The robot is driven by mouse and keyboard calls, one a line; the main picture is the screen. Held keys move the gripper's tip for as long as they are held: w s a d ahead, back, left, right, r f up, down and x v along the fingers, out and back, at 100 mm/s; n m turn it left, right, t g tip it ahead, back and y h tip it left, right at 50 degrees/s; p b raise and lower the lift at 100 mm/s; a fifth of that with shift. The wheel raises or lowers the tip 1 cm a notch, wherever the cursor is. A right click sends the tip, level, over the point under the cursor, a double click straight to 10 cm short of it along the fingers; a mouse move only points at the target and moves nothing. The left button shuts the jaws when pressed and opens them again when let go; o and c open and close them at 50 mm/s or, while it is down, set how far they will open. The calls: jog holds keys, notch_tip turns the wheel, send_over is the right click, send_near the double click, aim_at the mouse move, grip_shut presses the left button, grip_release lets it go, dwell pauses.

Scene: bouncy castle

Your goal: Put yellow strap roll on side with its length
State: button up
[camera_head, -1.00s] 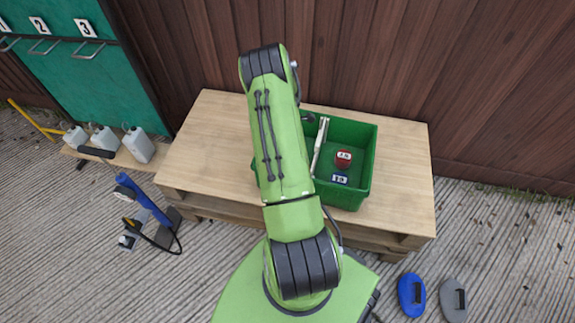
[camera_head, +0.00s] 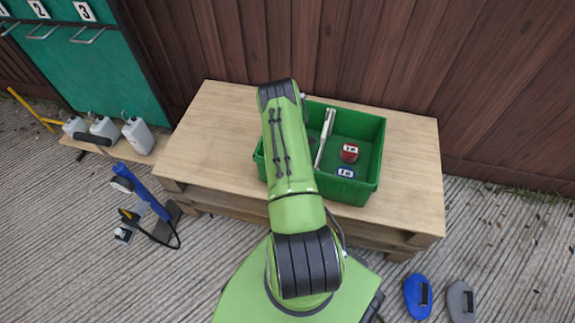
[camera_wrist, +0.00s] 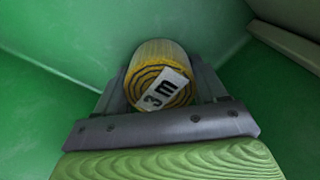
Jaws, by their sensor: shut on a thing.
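The yellow strap roll (camera_wrist: 158,72) shows in the wrist view with its spiral end facing the camera and a white label reading "3 m". My gripper (camera_wrist: 160,95) is shut on it, with a finger on each side of the roll. Green bin walls surround the roll in the wrist view. In the head view my arm hides the gripper and the yellow roll. The green bin (camera_head: 372,150) stands on the wooden pallet table (camera_head: 415,180). A red roll (camera_head: 349,152) and a blue roll (camera_head: 345,172), both with white labels, are in its right part.
A pale divider (camera_head: 324,138) runs along the bin, left of the red and blue rolls. White jugs (camera_head: 137,135) stand on a low board at the left. A blue tool (camera_head: 140,188) stands on the ground. The table's right end is clear.

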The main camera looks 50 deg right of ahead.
jog(key=o, duration=1.3)
jog(key=shift+f, duration=0.1)
jog(key=shift+c, duration=0.2)
notch_tip(320, 180, up, 12)
jog(key=p, duration=0.4)
jog(key=shift+r, duration=0.25)
jog(key=w+a+r+m+t, duration=0.15)
jog(key=a+r, duration=0.25)
jog(key=r, duration=0.4)
jog(key=w+a+r+m, duration=0.2)
jog(key=w+a+r, duration=0.15)
jog(key=r, duration=0.35)
jog(key=w+a+r+m+t, duration=0.15)
jog(key=a+r, duration=0.25)
jog(key=r, duration=0.4)
jog(key=s+a+r+m, duration=0.3)
jog(key=s+a+r, duration=0.1)
jog(key=a+r, duration=0.8)
jog(key=s+a+r+m+t, duration=0.2)
jog(key=s+a+r+m, duration=0.2)
jog(key=s+a, duration=0.6)
jog(key=s+m, duration=0.1)
jog(key=s, duration=0.3)
jog(key=shift+s+t, duration=0.25)
jog(key=shift+t, duration=0.05)
jog(key=shift+r, duration=0.1)
